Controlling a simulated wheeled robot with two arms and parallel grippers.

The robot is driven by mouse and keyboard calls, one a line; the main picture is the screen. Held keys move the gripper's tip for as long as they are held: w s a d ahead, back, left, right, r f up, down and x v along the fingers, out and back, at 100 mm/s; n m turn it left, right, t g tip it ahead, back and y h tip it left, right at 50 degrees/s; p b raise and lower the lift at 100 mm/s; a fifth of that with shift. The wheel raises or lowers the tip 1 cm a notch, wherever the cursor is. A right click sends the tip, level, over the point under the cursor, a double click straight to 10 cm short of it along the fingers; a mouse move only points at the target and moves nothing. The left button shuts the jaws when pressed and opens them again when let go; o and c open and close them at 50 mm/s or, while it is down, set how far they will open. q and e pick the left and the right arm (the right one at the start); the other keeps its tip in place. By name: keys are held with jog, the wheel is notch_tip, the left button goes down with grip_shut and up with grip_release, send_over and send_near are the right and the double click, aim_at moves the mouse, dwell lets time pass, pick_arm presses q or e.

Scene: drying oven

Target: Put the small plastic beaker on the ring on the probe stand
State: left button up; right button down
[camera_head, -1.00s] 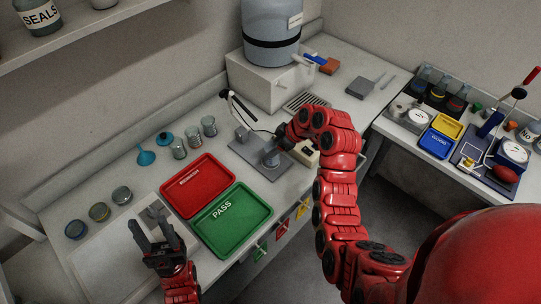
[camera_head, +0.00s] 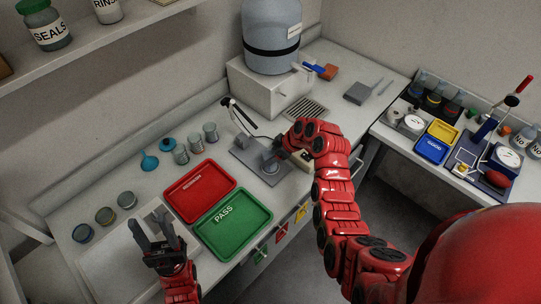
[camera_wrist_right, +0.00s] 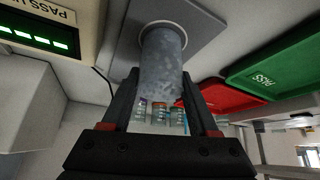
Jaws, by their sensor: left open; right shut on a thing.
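The small beaker (camera_wrist_right: 163,62) is a grey, cloudy cylinder between the fingers of my right gripper (camera_wrist_right: 160,76) in the right wrist view. In the head view the beaker (camera_head: 270,163) is upright over the grey base plate of the probe stand (camera_head: 244,153). My right gripper (camera_head: 279,153) is shut on its side. The beaker's end meets a round rim at the plate in the wrist view; I cannot tell whether it is fully seated on the ring. A thin arm and cable rise at the plate's back left. My left gripper (camera_head: 155,235) is open and empty.
A red tray (camera_head: 180,206) and a green PASS tray (camera_head: 246,228) lie left of the stand. A box with a green display (camera_wrist_right: 35,38) is close beside the plate. A large grey vessel (camera_head: 271,25) stands behind.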

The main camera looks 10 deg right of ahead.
jog(key=shift+f, duration=0.2)
jog(key=shift+c, duration=0.8)
grip_release()
jog(key=shift+r, duration=0.15)
jog(key=shift+r, duration=0.2)
